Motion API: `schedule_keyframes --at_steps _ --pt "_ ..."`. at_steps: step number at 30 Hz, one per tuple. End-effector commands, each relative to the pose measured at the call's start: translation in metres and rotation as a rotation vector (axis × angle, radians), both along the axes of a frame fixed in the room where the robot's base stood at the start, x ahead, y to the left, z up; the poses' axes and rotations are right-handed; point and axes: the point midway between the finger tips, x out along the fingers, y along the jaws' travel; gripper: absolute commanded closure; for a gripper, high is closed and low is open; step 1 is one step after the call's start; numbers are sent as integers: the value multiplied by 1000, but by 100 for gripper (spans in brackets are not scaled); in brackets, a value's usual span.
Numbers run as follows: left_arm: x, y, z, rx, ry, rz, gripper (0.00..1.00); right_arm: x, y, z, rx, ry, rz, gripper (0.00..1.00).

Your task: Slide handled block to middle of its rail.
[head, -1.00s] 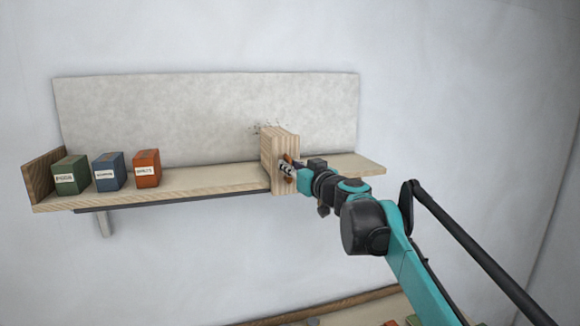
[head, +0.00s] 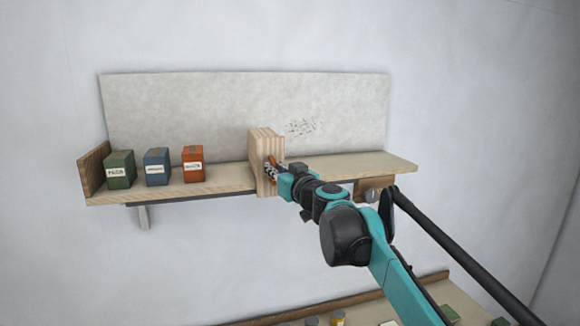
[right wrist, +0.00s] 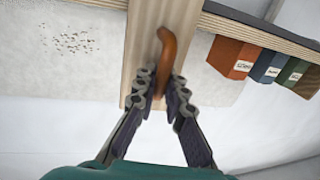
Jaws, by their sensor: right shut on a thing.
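The handled block (head: 264,147) is a pale wooden upright block on the wall shelf (head: 225,181), a little right of the shelf's middle. It stands apart from the boxes to its left. Its orange-brown handle shows in the right wrist view (right wrist: 167,60), on the block's front face. My right gripper (head: 271,172) is shut on the handle, with its fingers on either side of it in the right wrist view (right wrist: 160,95). The dark rail (head: 190,198) runs along under the shelf's front edge. My left gripper is not in view.
A green box (head: 119,169), a blue box (head: 157,167) and an orange box (head: 193,164) stand on the shelf's left part, beside a wooden end board (head: 93,168). Clear shelf lies between the orange box and the block. A lower shelf (head: 340,308) holds small items.

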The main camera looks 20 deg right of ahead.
Motion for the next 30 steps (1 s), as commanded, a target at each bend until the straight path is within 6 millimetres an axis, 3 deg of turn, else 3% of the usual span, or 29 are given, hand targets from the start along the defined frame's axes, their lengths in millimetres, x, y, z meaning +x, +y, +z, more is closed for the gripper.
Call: schedule_keyframes --at_steps 3,9,22,23,24,25,30 --pt "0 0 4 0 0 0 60 0 21 7 8 -1 -5 100" --pt "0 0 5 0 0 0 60 0 41 6 9 -1 -7 100" --pt "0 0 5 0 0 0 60 0 44 7 8 0 -10 100" --pt "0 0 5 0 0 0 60 0 44 7 8 0 -10 82" --pt "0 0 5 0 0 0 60 0 44 7 8 0 -10 72" --pt "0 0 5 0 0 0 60 0 44 7 8 0 -10 68" --pt "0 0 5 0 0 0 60 0 44 6 8 0 -9 68"
